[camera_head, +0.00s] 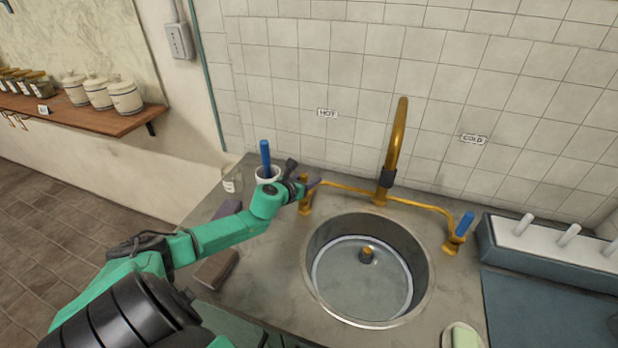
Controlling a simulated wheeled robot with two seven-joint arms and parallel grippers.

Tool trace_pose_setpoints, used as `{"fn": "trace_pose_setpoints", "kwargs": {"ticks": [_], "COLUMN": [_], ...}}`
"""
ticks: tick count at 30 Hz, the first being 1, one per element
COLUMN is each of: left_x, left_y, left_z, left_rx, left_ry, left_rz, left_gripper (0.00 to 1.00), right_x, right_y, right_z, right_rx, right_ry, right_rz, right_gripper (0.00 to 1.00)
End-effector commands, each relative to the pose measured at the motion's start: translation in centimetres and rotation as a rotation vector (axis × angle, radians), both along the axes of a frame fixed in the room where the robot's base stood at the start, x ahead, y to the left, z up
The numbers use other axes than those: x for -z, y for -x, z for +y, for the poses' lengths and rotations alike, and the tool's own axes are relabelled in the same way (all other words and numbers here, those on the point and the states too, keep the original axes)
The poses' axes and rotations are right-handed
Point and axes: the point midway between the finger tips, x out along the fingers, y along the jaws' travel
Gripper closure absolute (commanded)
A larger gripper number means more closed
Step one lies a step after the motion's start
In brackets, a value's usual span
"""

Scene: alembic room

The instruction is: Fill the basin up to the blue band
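The round metal basin (418,250) is set in the grey counter, with a brass fitting (367,254) standing inside. A pale ring low in it looks like the edge of shallow water (365,290); I cannot make out a blue band. The brass spout (398,135) rises behind the basin. My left gripper (311,184) is at the brass hot tap (305,207), under the HOT label (327,113), and covers its handle; its grip is unclear. The cold tap (453,244) has a blue handle and stands at right, under the COLD label (474,139). My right gripper is out of view.
A brown block (216,269) lies left of the basin. A soap dish (463,338) is at front right, near a blue rack (545,250) with white pegs.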

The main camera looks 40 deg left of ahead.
Motion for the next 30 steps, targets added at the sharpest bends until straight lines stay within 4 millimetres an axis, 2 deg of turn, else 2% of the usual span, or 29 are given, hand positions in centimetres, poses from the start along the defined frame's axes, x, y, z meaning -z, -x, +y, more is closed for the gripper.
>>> {"fn": "trace_pose_setpoints", "kwargs": {"ticks": [13, 26, 30], "left_x": [-0.1, -1.8, -2.5], "left_y": [0.6, 5.4, 7.0], "left_z": [0.0, -0.8, -1.1], "left_rx": [0.0, 0.002, 0.001], "left_ry": [-0.002, -0.002, 0.003], "left_rz": [0.002, 0.005, 0.006], "left_gripper": [0.39, 0.39, 0.39], "right_x": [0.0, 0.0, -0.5], "right_y": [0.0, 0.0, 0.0], "right_z": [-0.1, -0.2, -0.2], "right_rx": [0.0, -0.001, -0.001], "right_ry": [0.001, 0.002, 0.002], "right_rz": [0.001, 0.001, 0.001], "right_gripper": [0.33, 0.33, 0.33]}}
